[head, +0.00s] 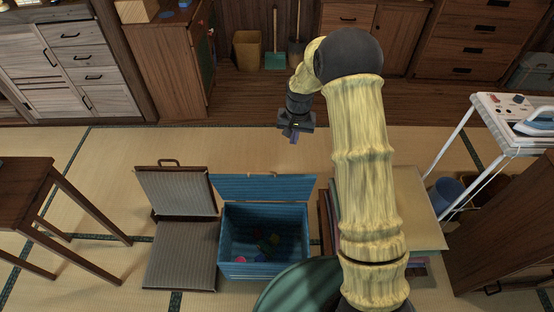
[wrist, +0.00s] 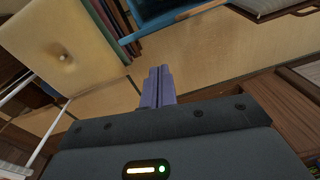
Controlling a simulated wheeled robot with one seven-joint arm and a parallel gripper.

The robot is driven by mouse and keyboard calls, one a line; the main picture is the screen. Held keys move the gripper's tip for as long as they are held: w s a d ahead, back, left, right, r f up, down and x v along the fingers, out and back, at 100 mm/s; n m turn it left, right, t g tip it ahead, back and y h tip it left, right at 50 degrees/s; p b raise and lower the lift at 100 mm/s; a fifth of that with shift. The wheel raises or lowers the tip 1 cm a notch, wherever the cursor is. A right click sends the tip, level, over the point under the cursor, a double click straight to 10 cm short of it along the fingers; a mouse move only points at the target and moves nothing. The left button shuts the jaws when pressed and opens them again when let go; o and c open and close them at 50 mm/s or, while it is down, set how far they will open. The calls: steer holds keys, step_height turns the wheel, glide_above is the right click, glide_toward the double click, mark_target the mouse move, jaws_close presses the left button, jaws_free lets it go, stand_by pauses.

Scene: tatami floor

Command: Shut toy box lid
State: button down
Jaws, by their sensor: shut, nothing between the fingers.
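The blue toy box (head: 262,268) stands on the tatami floor in the lower middle of the head view, with several small colourful toys inside. Its blue lid (head: 264,188) is open, standing up along the box's back edge. A blue edge of the toy box also shows at the top of the wrist view (wrist: 160,17). My gripper (head: 294,136) is up and behind the lid, a little to its right in the head view, touching nothing. Its purple fingers (wrist: 158,87) are shut together and empty in the wrist view.
A grey legless floor chair (head: 181,255) stands just left of the box. Books and a cushioned piece (head: 414,210) are close on its right, partly behind my arm. A wooden table (head: 30,190) is at far left, an ironing stand (head: 510,125) at right. Floor behind the lid is clear.

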steer(key=w+a+f+p, duration=0.2)
steer(key=w+a+f, duration=0.2)
steer(key=f, duration=0.1)
steer(key=shift+w+f+m+g+p, duration=0.3)
steer(key=shift+w+m, duration=0.1)
steer(key=s+f+p, duration=0.1)
steer(key=f, duration=0.2)
steer(key=s+a+f+p, duration=0.1)
steer(key=f, duration=0.3)
steer(key=s+f+p, duration=0.1)
steer(key=f, duration=0.2)
steer(key=shift+s+a+f, duration=0.2)
steer(key=shift+s+f, duration=0.2)
steer(key=shift+f, duration=0.1)
